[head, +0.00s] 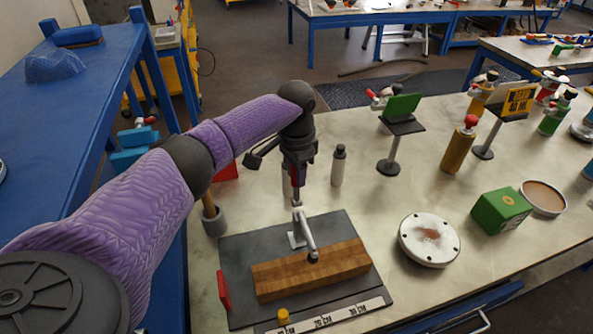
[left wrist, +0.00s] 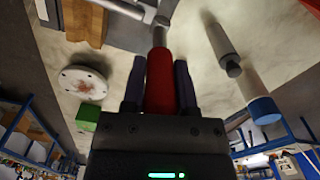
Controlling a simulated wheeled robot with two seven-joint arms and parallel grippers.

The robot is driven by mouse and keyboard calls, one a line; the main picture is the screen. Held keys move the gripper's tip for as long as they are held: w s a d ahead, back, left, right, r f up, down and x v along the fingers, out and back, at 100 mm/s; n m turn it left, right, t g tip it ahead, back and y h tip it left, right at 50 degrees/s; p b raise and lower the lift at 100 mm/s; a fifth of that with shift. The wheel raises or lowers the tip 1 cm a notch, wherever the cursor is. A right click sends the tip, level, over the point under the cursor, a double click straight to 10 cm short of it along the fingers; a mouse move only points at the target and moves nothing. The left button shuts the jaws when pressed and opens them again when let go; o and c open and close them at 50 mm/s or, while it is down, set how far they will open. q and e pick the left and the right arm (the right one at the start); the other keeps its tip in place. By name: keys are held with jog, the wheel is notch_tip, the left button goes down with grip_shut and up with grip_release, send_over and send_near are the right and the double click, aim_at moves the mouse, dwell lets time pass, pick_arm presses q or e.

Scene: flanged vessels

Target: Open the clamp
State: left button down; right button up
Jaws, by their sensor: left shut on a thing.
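The clamp (head: 298,238) is a grey metal toggle clamp on a dark base plate (head: 235,245). Its bar reaches over a striped wooden block (head: 330,268), and its dark tip is at the block's top; whether it presses cannot be told. My left gripper (head: 297,186) points down above the clamp, with the handle roughly upright. In the left wrist view, its two dark fingers (left wrist: 160,75) are shut on either side of the clamp's red handle (left wrist: 160,88). The fingers hide much of the handle in the head view. My right gripper is not in view.
A grey-white bottle (head: 338,167) stands just right of my left gripper. A wooden-handled tool in a grey cup (head: 214,222) stands left of the plate. A round white flange (head: 428,240) and a green box (head: 500,211) lie to the right. The tabletop between bottle and flange is clear.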

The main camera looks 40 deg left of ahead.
pick_arm(q)
jog(key=shift+w+a, duration=0.1)
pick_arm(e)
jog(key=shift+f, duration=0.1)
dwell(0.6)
pick_arm(q)
jog(key=shift+w+a+b, duration=0.15)
jog(key=shift+b, duration=0.2)
jog(key=w+a+g+h+b, duration=0.1)
jog(key=h+b, duration=0.1)
jog(key=b, duration=0.8)
jog(key=shift+a+f+g, duration=0.1)
jog(key=shift+a+g, duration=0.1)
jog(key=shift+g, duration=0.2)
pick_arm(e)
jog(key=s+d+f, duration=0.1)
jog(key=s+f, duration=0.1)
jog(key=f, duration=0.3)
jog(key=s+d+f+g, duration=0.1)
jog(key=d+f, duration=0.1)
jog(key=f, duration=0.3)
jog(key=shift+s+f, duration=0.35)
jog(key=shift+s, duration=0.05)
pick_arm(q)
jog(key=shift+c, duration=1.9)
grip_release()
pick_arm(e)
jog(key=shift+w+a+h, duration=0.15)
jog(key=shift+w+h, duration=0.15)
